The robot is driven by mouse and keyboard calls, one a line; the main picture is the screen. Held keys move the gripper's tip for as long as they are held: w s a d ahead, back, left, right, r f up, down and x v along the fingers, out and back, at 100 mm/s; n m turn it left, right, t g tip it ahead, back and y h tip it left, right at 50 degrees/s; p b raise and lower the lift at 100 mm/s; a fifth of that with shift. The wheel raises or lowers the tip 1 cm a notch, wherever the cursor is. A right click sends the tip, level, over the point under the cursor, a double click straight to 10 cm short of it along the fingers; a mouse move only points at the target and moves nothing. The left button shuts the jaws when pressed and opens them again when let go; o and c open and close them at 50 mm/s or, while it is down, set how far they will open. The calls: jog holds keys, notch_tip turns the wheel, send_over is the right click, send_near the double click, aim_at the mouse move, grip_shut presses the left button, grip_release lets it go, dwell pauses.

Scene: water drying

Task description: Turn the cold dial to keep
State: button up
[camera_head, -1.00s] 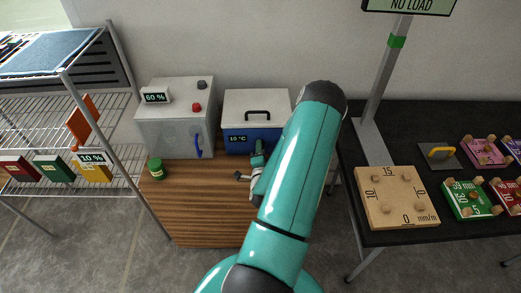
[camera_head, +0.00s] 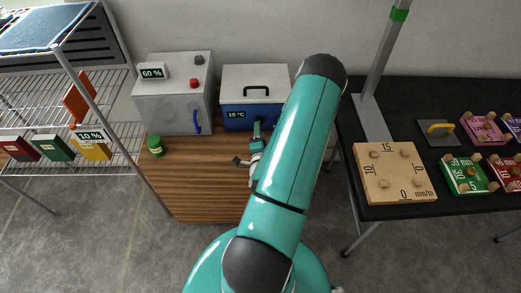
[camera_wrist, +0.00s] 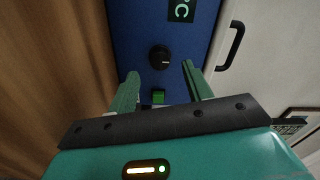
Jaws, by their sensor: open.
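The cold dial (camera_wrist: 160,57) is a round black knob with a pale mark toward its right in the wrist view. It sits on the blue front of a cool box (camera_wrist: 142,25), with a small green button (camera_wrist: 158,97) below it and part of a display (camera_wrist: 181,10) above. In the head view the box's display (camera_head: 236,114) reads 10 °C; the dial is not discernible there. My gripper (camera_wrist: 160,72) is open, its green fingers on either side of and short of the dial, with nothing between them. My gripper (camera_head: 257,130) also shows before the box in the head view.
A grey box (camera_head: 170,105) with a 60 % display, red knob and blue handle stands left of the cool box. A green jar (camera_head: 155,145) stands on the wooden top (camera_head: 195,180). A wire shelf (camera_head: 115,85) is at left, a black table (camera_head: 375,212) at right.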

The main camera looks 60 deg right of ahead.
jog(key=v, duration=0.9)
jog(key=shift+a, duration=0.3)
jog(key=shift+s, duration=0.1)
